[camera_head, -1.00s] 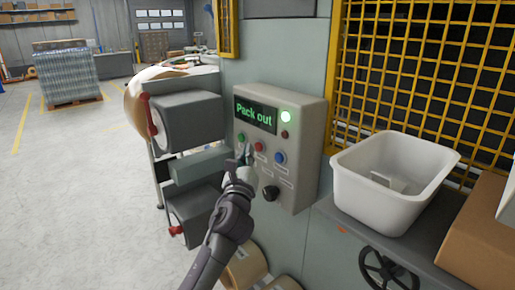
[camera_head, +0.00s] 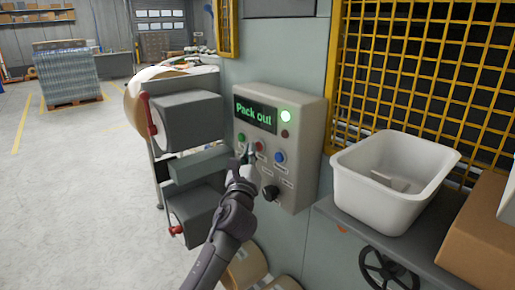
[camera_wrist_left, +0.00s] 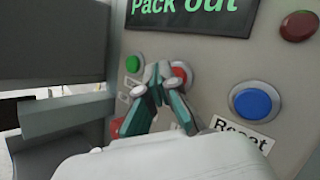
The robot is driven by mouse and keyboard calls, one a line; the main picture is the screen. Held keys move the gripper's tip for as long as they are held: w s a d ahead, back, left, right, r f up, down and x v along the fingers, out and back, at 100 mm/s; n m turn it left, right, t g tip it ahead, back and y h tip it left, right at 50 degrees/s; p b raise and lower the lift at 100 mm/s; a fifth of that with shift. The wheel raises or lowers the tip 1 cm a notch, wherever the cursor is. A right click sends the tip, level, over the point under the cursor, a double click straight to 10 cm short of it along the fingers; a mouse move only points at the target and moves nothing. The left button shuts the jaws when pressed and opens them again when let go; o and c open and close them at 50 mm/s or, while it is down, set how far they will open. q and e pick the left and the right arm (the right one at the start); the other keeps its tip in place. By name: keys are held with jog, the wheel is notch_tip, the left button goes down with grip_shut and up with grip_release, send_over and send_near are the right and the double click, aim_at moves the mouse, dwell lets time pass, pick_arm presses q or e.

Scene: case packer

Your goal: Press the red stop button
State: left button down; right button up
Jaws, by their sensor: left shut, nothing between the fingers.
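The red stop button (camera_head: 260,146) sits on the grey control panel (camera_head: 310,150), between a green button (camera_head: 241,137) and a blue button (camera_head: 280,157). In the left wrist view the red button (camera_wrist_left: 180,76) is partly hidden behind my left gripper (camera_wrist_left: 160,72). My left gripper (camera_head: 247,150) is shut and empty, with its fingertips close in front of the panel, just left of the red button. I cannot tell whether the tips touch it. My right gripper is not in view.
A dark red lamp (camera_head: 285,133) and a black knob (camera_head: 270,192) are also on the panel. A white bin (camera_head: 343,185) stands on the shelf at right.

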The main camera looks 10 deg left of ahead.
pick_arm(q)
jog(key=shift+w+d, duration=0.25)
jog(key=shift+w, duration=0.05)
dwell(0.9)
jog(key=shift+s, duration=0.1)
jog(key=shift+s+a+p, duration=0.4)
jog(key=shift+s+a, duration=0.1)
jog(key=shift+s, duration=0.1)
jog(key=s+a+p, duration=0.1)
jog(key=s, duration=0.1)
jog(key=s+a+p, duration=0.1)
jog(key=s+a, duration=0.1)
jog(key=shift+p, duration=0.35)
jog(key=shift+w, duration=0.1)
dwell(0.6)
